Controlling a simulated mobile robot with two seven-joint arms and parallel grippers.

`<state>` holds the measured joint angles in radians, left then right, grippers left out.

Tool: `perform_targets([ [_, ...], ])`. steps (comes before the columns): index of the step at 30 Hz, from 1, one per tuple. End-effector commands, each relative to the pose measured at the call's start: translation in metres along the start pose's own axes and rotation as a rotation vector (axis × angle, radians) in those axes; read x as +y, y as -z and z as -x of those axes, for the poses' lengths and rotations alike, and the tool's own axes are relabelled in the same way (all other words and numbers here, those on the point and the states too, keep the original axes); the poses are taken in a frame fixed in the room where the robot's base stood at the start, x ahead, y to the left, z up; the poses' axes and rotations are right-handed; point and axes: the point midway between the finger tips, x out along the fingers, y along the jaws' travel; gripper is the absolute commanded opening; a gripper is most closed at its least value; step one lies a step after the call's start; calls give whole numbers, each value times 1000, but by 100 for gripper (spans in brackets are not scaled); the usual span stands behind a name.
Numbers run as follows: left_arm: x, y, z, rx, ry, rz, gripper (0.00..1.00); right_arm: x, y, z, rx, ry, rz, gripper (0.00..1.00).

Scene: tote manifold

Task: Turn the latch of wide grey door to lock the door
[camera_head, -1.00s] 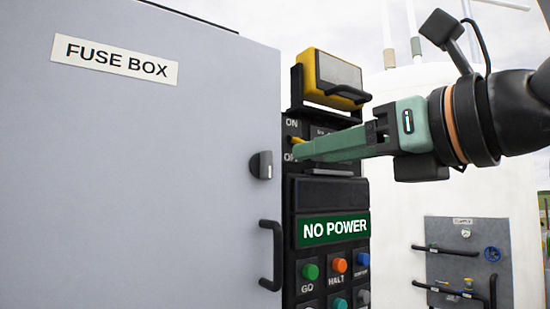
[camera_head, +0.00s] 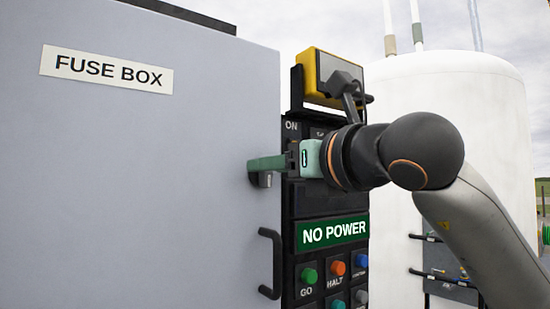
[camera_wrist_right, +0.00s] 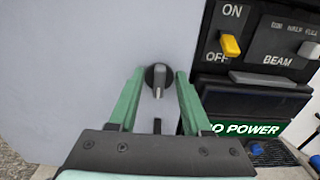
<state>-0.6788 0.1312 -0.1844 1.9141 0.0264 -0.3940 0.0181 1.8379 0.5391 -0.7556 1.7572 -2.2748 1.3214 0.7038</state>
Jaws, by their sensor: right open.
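The wide grey door (camera_head: 150,200) with the FUSE BOX label fills the left of the head view. Its latch (camera_head: 264,180) is a small dark and grey knob near the door's right edge, mostly hidden behind my gripper there. In the right wrist view the latch (camera_wrist_right: 158,80) is a round dark knob with a grey bar pointing roughly down. My right gripper (camera_head: 262,164) is open at the latch. In the wrist view its green fingers (camera_wrist_right: 157,80) stand on either side of the knob, with gaps visible. My left gripper is not in view.
A dark control panel stands right of the door, with a NO POWER display (camera_head: 333,231), coloured buttons and a yellow switch (camera_wrist_right: 230,46). A black door handle (camera_head: 270,262) sits below the latch. A white tank (camera_head: 450,110) stands behind my right arm.

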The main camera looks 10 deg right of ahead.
Motion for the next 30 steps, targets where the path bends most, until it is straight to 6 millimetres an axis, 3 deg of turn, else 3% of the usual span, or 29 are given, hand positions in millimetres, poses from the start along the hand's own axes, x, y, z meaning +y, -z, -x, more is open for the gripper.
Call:
perform_targets([
  [8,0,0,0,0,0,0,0,0,0,-1,0,0,1,48],
  [21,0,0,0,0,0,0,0,0,0,-1,0,0,0,0],
  [30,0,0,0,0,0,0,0,0,0,-1,0,0,0,0],
])
